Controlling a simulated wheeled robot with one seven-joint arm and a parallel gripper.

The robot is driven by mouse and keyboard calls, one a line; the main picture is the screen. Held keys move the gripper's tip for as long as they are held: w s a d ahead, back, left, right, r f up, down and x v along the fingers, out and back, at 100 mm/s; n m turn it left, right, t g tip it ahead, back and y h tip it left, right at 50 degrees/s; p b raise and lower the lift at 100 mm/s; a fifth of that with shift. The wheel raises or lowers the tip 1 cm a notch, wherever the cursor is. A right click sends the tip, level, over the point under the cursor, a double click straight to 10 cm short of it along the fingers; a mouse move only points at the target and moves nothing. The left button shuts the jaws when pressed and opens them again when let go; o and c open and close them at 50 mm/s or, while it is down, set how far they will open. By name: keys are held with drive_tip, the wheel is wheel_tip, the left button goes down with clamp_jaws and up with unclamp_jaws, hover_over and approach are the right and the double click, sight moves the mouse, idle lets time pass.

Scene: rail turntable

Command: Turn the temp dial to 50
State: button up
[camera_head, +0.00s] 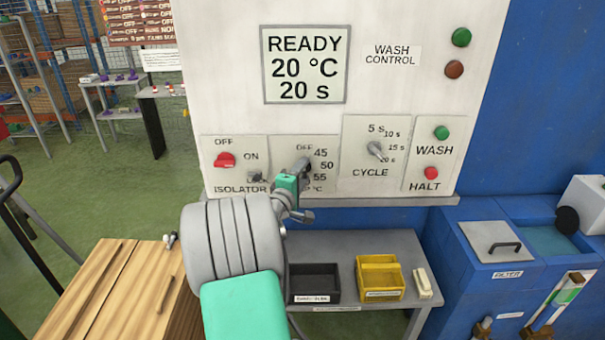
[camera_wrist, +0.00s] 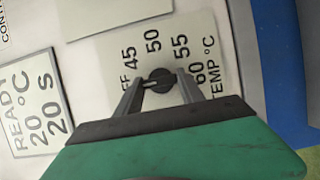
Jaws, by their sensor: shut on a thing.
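The temp dial (camera_wrist: 161,79) is a dark round knob on a pale plate marked OFF, 45, 50, 55 and 60, seen in the wrist view. Its light pointer mark appears to lie toward the OFF side. My gripper (camera_wrist: 157,84) has its two grey fingers on either side of the dial and is shut on it. In the head view my gripper (camera_head: 301,168) is at the temp plate (camera_head: 325,178) and hides most of the dial. The display (camera_head: 304,66) reads READY, 20 °C, 20 s.
The red isolator switch (camera_head: 225,160) is left of the temp plate. The cycle dial (camera_head: 377,150) is to its right, then the green wash button (camera_head: 441,133) and red halt button (camera_head: 431,173). Below, a grey table (camera_head: 352,242) holds black and yellow bins.

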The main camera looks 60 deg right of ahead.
drive_tip(key=c, duration=0.3)
drive_tip(key=shift+c, duration=0.2)
drive_tip(key=shift+m, duration=0.3)
drive_tip(key=m+y, duration=0.1)
drive_tip(key=m, duration=0.2)
drive_tip(key=shift+r+t+y+b, duration=0.1)
drive_tip(key=shift+t+y+b, duration=0.2)
drive_tip(key=shift+b, duration=0.05)
drive_tip(key=m+y+b, duration=0.1)
drive_tip(key=m, duration=0.1)
drive_tip(key=shift+s+m+t+b, duration=0.1)
drive_tip(key=shift+m+t+b, duration=0.2)
drive_tip(key=shift+m+b, duration=0.1)
drive_tip(key=m+t+y+b, duration=0.1)
drive_tip(key=m+b, duration=0.1)
drive_tip(key=m+t+y+b, duration=0.1)
drive_tip(key=m+b, duration=0.1)
drive_tip(key=b, duration=0.1)
drive_tip(key=shift+s+d, duration=0.1)
drive_tip(key=shift+s, duration=0.05)
drive_tip(key=shift+r+m+t+y+b, duration=0.15)
drive_tip(key=shift+m+t+y+b, duration=0.6)
drive_tip(key=shift+m+b, duration=0.65)
